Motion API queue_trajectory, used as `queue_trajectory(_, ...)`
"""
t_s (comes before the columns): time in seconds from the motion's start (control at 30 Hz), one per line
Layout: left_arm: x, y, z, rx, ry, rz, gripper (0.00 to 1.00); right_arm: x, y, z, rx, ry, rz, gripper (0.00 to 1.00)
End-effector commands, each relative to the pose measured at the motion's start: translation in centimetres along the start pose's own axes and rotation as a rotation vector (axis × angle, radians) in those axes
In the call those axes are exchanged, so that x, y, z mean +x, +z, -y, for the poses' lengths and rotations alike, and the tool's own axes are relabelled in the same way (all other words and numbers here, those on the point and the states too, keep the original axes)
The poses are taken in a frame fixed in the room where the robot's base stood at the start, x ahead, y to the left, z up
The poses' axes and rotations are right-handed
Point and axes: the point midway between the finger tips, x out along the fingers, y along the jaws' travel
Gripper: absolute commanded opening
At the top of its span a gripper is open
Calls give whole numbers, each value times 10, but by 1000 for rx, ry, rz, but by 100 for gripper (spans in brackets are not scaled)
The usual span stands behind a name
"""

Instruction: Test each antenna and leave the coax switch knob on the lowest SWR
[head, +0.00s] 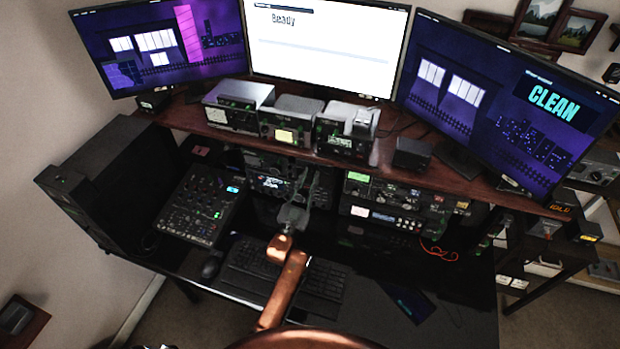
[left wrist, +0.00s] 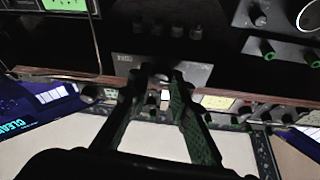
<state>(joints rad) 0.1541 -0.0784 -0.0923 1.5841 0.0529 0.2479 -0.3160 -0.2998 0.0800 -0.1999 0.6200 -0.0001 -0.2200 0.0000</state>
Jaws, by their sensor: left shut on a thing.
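My left gripper (head: 308,188) reaches up from the bottom centre in the head view, to the radios under the shelf. In the left wrist view its two dark fingers (left wrist: 160,73) close together at a grey panel (left wrist: 206,73) with a small white label. They are shut on what looks like a knob there, mostly hidden by the fingertips. I cannot read the knob's position. Three small meter boxes stand on the shelf: left (head: 231,118), middle (head: 286,134) and right (head: 340,142). Their readings are too small to read. My right gripper is not in view.
The middle monitor (head: 328,62) reads "Ready" and the right monitor (head: 500,105) reads "CLEAN". A mixer (head: 202,205) and keyboards (head: 252,262) lie on the desk. The wooden shelf (head: 455,182) edge overhangs the radios (head: 395,200). A red cable (head: 438,251) hangs at right.

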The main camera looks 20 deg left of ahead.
Motion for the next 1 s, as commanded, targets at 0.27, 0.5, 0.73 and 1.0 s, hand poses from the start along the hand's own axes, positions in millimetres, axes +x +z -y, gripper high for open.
queue_trajectory(0.27,0,0,1,71,30,0,0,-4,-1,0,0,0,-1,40)
queue_trajectory(0.5,0,-1,2,228,95,0,0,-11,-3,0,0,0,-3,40)
queue_trajectory(0.73,1,-2,3,398,165,-1,0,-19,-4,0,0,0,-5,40)
queue_trajectory(1.0,1,-2,4,554,230,0,0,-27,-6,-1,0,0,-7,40)
